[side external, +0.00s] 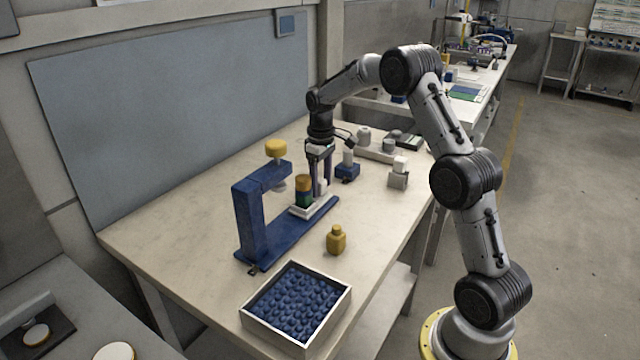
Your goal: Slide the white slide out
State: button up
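The white slide (325,206) lies on the base of a blue C-shaped press frame (250,225). A stack with a green lower part, a red middle and a yellow-orange top (303,190) stands on the slide, to the right of the frame's upright and close to the plunger under its arm. A yellow knob (276,147) tops that arm. My gripper (320,190) points straight down just right of the stack, with its fingers low at a small white upright part of the slide. The fingertips are small and partly hidden, so I cannot tell whether they grip it.
A yellow bottle (336,240) stands in front of the frame. A white-walled tray of blue pieces (297,308) sits at the table's front. A blue block with a white top (347,170) and a grey block (398,178) stand to the right of my gripper.

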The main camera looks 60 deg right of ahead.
jog(key=shift+a, duration=0.1)
notch_tip(320, 180, up, 14)
jog(key=shift+f, duration=0.15)
dwell(0.5)
dwell(0.3)
jog(key=s+a+r+n+t, duration=0.1)
jog(key=s+a+r+t, duration=0.15)
jog(key=a+r, duration=0.6)
jog(key=s+a+r+n+t, duration=0.1)
jog(key=s+a+r, duration=0.3)
jog(key=s+a, duration=0.55)
jog(key=s+a+f+m+t, duration=0.1)
jog(key=s+a+f, duration=0.1)
jog(key=s+f, duration=0.4)
jog(key=s+a+f+m+t, duration=0.1)
jog(key=s+a+f, duration=0.1)
jog(key=s+f, duration=0.4)
jog(key=s, duration=0.4)
jog(key=shift+s+f, duration=0.35)
jog(key=shift+f, duration=0.05)
